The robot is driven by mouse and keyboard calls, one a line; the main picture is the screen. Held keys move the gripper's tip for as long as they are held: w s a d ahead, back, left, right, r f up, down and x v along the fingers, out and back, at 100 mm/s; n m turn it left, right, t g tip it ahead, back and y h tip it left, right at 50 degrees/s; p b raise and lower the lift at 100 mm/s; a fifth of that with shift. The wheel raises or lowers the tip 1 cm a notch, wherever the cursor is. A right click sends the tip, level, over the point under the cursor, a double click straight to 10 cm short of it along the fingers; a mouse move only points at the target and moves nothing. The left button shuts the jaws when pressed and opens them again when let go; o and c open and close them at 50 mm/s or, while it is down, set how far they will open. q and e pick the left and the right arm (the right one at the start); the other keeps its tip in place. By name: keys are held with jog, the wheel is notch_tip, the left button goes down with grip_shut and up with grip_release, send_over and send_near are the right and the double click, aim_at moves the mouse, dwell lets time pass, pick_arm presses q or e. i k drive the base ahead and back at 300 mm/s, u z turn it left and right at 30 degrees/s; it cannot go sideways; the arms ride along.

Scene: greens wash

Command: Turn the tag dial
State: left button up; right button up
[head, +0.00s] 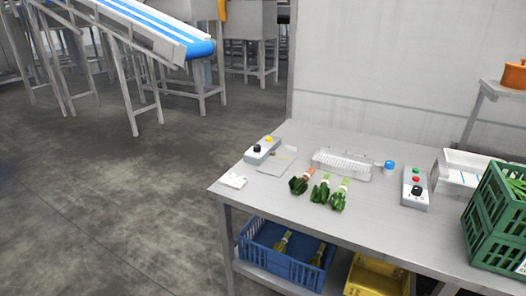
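Two grey control boxes stand on the metal table (240,192). The left box (264,151) bears a black knob (257,148) and a yellow button (269,139). The right box (408,203) bears a black knob (417,190), a red button (416,179) and a green button (416,170). I cannot read any label, so I cannot tell which knob is the tag dial, nor which way either knob points. Neither of my grippers is in view.
Three leafy bunches (321,190) lie mid-table, before a white rack (342,166). A blue-capped item (389,165) stands beside it. A green crate (497,222) stands at the right. Blue (286,258) and yellow (378,279) crates sit below. Floor at left is clear.

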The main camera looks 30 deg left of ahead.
aim_at(256, 147)
jog(key=u, duration=1.65)
jog(key=i, duration=1.35)
jog(key=z, duration=0.35)
